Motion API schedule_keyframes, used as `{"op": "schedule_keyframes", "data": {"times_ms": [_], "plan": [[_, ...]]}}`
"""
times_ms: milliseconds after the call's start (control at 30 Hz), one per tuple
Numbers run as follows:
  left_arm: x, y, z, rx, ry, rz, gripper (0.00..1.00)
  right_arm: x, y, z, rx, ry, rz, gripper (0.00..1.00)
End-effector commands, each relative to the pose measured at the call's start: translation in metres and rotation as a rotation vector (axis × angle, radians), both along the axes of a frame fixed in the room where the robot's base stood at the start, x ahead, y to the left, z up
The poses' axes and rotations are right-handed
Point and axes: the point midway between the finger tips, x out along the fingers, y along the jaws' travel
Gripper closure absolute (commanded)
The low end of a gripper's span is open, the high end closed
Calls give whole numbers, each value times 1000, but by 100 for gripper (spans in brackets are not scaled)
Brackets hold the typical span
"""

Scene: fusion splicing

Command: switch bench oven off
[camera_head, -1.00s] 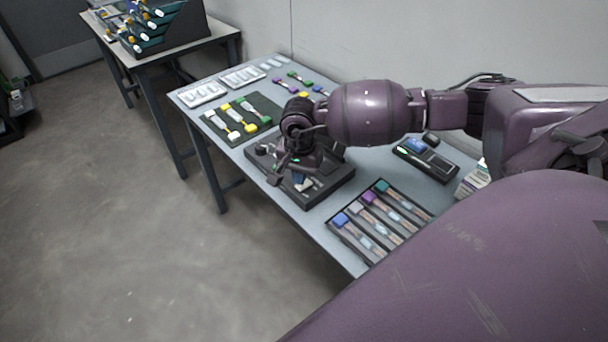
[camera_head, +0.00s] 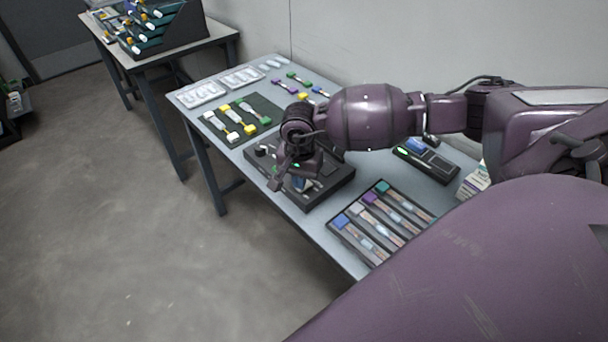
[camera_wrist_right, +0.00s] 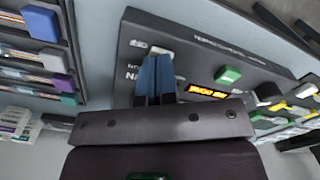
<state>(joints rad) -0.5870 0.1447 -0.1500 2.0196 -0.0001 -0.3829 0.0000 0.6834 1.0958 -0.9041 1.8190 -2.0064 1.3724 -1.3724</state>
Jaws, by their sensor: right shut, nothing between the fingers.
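The bench oven (camera_head: 338,187) is the low dark box on the grey-blue bench, partly hidden by my right arm. In the right wrist view its dark panel (camera_wrist_right: 215,45) carries a lit orange display (camera_wrist_right: 207,91), a green button (camera_wrist_right: 229,75) and a black knob (camera_wrist_right: 268,91). A pale switch (camera_wrist_right: 160,50) shows at the fingertips. My right gripper (camera_wrist_right: 156,60) is shut and empty, its blue fingers over or against this switch; contact is unclear. In the head view the right gripper (camera_head: 301,184) is above the oven's front part. My left gripper is not in view.
A tray of colour-capped strips (camera_head: 345,240) lies close to the oven's right. A dark mat (camera_head: 262,101) with yellow, green and white pieces lies to its left. A small device with a blue part (camera_head: 432,160) stands behind. Another table (camera_head: 190,53) holds a rack.

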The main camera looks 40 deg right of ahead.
Motion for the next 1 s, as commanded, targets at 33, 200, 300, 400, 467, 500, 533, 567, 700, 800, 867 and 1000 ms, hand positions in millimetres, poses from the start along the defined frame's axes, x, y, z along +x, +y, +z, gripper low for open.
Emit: {"op": "schedule_keyframes", "data": {"times_ms": [33, 200, 300, 400, 467, 500, 533, 567, 700, 800, 867, 1000], "plan": [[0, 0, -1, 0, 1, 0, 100, 0, 0, -1, 0, 0, 0, 100], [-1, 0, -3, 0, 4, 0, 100, 0, 0, -3, -1, 1, 0, 100], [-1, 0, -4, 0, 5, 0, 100, 0, 0, -4, -1, 1, 0, 100], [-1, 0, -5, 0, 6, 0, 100, 0, 0, -6, -1, 1, 0, 100], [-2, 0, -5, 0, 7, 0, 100, 0, 0, -6, -1, 1, 0, 100], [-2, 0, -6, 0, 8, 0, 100, 0, 0, -7, -1, 1, 0, 100], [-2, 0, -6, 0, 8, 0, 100, 0, 0, -7, -1, 1, 0, 100], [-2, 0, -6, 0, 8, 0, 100, 0, 0, -8, -1, 1, 0, 100], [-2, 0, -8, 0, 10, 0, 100, 0, 0, -10, -1, 1, 0, 100], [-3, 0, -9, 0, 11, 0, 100, 0, 0, -11, -1, 2, 0, 100], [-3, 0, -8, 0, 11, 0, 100, 0, 0, -10, -1, 2, 0, 100], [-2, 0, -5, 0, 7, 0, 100, 0, 0, -6, -1, 1, 0, 100]]}}
